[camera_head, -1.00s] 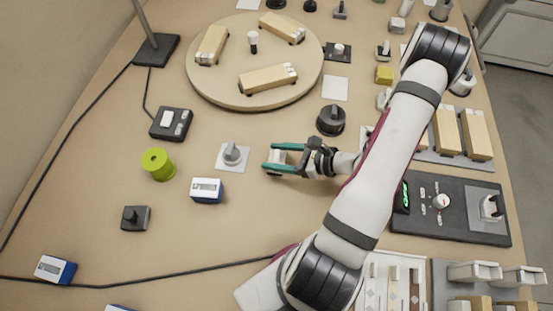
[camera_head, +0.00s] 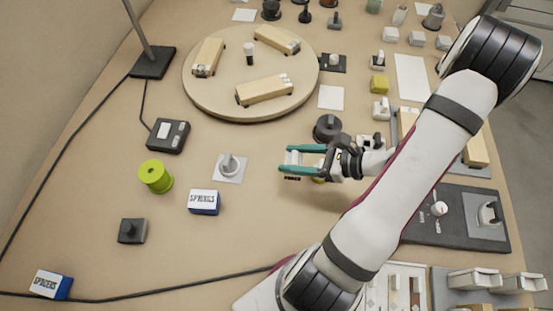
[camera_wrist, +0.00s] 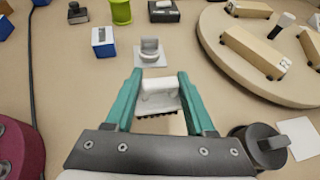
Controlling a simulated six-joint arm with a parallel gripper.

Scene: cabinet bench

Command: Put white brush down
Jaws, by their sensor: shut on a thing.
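My gripper (camera_head: 303,160) has teal fingers and is shut on the white brush. In the wrist view the white brush (camera_wrist: 158,97) sits between the fingertips, with a dark bristle edge on its near side. In the head view the fingers hide much of the brush. My gripper is over the middle of the bench, right of a grey knob on a white square plate (camera_head: 229,168). I cannot tell whether the brush touches the bench.
A round turntable (camera_head: 215,104) with wooden blocks stands behind. A dark round knob (camera_head: 327,128) is close behind my gripper. A green spool (camera_head: 155,176) and a SPRINGS box (camera_head: 204,202) lie to the left.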

